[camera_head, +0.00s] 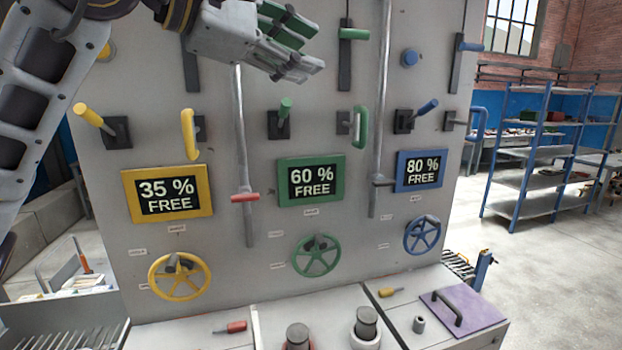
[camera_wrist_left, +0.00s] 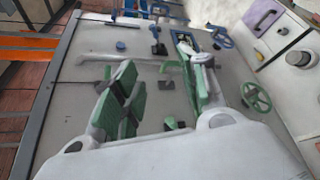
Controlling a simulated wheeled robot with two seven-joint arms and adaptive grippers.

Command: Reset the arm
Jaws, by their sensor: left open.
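My left arm comes in from the upper left of the head view. Its left gripper (camera_head: 290,45), grey with green pads, is at the top, in front of the upper part of the grey panel (camera_head: 225,270). In the left wrist view the two fingers of the left gripper (camera_wrist_left: 160,90) stand apart with nothing between them, facing the panel. A green lever (camera_head: 353,34) on a dark slot is to the right of the gripper in the head view, apart from it. My right gripper is in neither view.
The panel bears yellow, green and blue handles, signs and wheels, such as the yellow wheel (camera_head: 152,277), green wheel (camera_head: 297,262) and blue wheel (camera_head: 409,240). Vertical rods with a red handle (camera_head: 245,197) stand out from it. Knobs and a purple plate (camera_head: 478,308) lie below. Open floor is at right.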

